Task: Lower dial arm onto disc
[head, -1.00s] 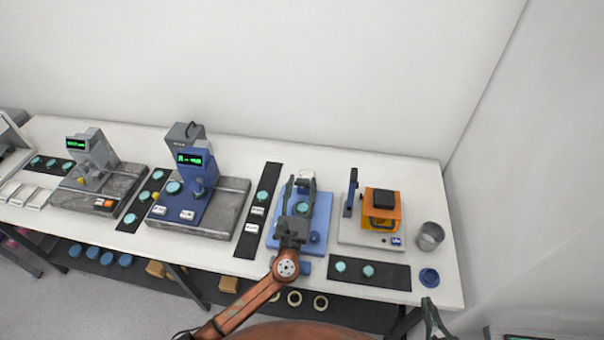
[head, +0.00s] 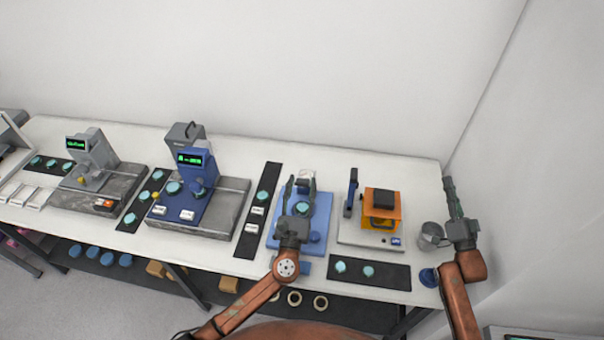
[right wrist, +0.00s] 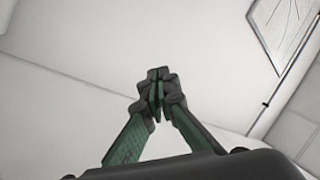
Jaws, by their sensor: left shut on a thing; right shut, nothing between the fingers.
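My left gripper (head: 301,182) reaches over the blue fixture (head: 277,238) from the front. Its fingers are around a small white piece (head: 307,174) at the fixture's back, shut on it as far as I can tell. A teal disc (head: 303,208) shows between the fingers, nearer the palm. The gripper hides much of the fixture, and I cannot make out the dial arm or whether anything touches the disc. My right gripper (head: 447,180) is shut and empty, raised at the table's right end. Its closed fingertips also show in the right wrist view (right wrist: 158,77), against the wall.
An orange device (head: 382,222) on a pale base stands right of the fixture. A metal cup (head: 426,237) and a blue round item (head: 429,277) are close to my right arm. A dark mat (head: 388,275) with teal discs lies in front. Two display instruments stand left.

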